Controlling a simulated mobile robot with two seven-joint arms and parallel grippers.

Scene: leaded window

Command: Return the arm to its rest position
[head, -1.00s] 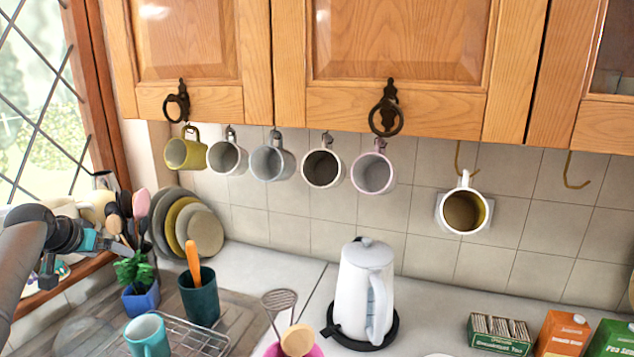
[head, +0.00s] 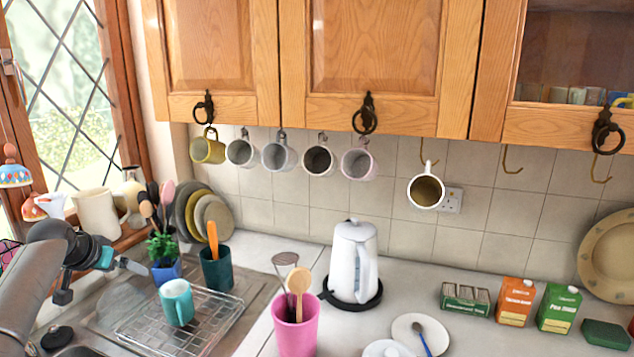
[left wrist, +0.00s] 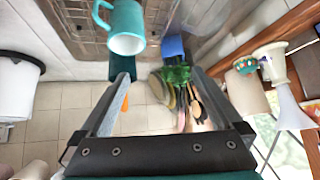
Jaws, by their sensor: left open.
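My left arm comes in from the left edge in the head view, above the sink area and in front of the window. Its gripper (head: 104,280) is open and shows small at the end of the arm, left of the turquoise mug (head: 177,302) in the picture. In the left wrist view the two fingers of the left gripper (left wrist: 160,78) stand wide apart with nothing held between them. A potted plant (left wrist: 177,72) and the turquoise mug (left wrist: 127,28) show beyond the fingers. My right gripper is not in view.
A wire rack (head: 207,318) holds the turquoise mug by the sink. A dark teal cup (head: 216,270), a blue-potted plant (head: 164,262) and a pink utensil pot (head: 295,332) stand around it. A white kettle (head: 352,262) stands on the counter. Several mugs hang under the cupboards.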

